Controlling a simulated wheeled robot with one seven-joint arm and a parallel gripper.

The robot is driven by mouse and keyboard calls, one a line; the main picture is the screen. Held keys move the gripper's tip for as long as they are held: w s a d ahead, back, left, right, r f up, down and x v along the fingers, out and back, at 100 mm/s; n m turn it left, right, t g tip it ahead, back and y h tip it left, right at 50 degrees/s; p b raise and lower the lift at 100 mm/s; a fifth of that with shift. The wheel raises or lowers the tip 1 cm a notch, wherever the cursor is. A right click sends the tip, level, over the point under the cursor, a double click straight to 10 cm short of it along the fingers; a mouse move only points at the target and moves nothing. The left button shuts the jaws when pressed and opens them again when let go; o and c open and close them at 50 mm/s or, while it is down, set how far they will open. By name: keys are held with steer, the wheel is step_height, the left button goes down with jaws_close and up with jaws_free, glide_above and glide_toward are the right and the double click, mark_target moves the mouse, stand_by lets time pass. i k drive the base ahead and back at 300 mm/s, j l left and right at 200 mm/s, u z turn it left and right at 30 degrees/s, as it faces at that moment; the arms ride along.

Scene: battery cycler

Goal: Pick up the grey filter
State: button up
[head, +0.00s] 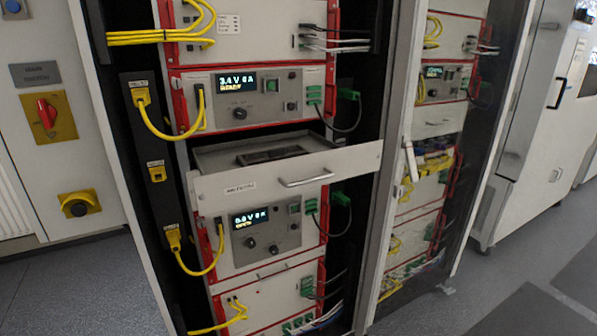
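A drawer (290,179) with a white front and a bar handle is pulled out of the left rack, between two display units. In its tray lies a flat dark grey rectangular piece (272,155) with darker openings. It looks like the grey filter, but it is small in view and partly hidden behind the drawer front. My gripper is not in view.
Above the drawer is a unit with a lit display (236,84); another lit unit (250,218) is below. Yellow cables (165,135) loop at the left, green plugs (348,95) at the right. A rack door edge (392,150) stands right of the drawer. Grey floor (480,300) is clear at lower right.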

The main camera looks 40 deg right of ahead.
mark_target(248, 159)
steer(key=i+j+z, duration=0.2)
steer(key=i+j, duration=0.15)
steer(key=j, duration=0.3)
steer(key=i+j+z, duration=0.1)
steer(key=j, duration=0.25)
steer(key=i+j+z, duration=0.1)
steer(key=j, duration=0.25)
steer(key=i+j+z, duration=0.1)
steer(key=i+j, duration=0.15)
steer(key=j, duration=0.15)
